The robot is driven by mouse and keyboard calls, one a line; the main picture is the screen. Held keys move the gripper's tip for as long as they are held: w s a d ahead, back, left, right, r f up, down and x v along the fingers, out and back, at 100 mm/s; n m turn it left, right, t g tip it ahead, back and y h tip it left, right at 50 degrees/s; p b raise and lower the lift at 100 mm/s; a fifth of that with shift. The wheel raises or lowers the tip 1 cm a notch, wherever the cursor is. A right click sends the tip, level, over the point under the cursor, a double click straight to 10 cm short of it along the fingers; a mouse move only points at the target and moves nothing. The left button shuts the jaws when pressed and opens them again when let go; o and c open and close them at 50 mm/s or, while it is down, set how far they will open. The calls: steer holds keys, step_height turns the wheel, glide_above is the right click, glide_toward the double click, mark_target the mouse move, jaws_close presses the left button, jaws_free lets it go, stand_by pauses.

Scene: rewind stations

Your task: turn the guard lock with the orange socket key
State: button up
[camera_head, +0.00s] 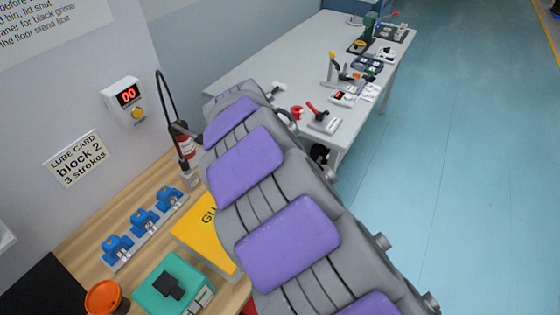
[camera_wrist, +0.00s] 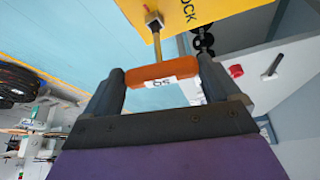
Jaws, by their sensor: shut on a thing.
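In the wrist view my gripper (camera_wrist: 160,67) is shut on the orange handle of the socket key (camera_wrist: 143,74), which lies crosswise between the two fingers. A white label on the handle looks like "SQ". The key's thin brass shaft runs away from the handle to a squarish socket end (camera_wrist: 154,20), which overlaps the edge of the yellow guard lock panel (camera_wrist: 205,12). I cannot tell whether the socket is seated on a lock stud. In the head view the yellow panel (camera_head: 203,236) is partly hidden behind my arm, and the gripper and key are hidden.
A wooden bench holds blue fittings on a rail (camera_head: 143,222), a teal box (camera_head: 172,286) and an orange round container (camera_head: 103,297). A counter reading 00 (camera_head: 127,101) is on the wall. A white table (camera_head: 265,62) carries several tools. Blue floor lies clear at right.

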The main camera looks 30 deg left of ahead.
steer(key=shift+a+r, duration=0.1)
steer(key=shift+r, duration=0.05)
stand_by(0.3)
steer(key=shift+r+p, duration=0.7)
steer(key=shift+r, duration=1.05)
steer(key=shift+d+r, duration=0.3)
steer(key=shift+r, duration=0.55)
steer(key=shift+a+r+p, duration=0.1)
steer(key=shift+r+p, duration=0.2)
steer(key=shift+p, duration=0.05)
steer(key=shift+a, duration=0.1)
steer(key=shift+a+f, duration=0.1)
steer(key=shift+a, duration=0.05)
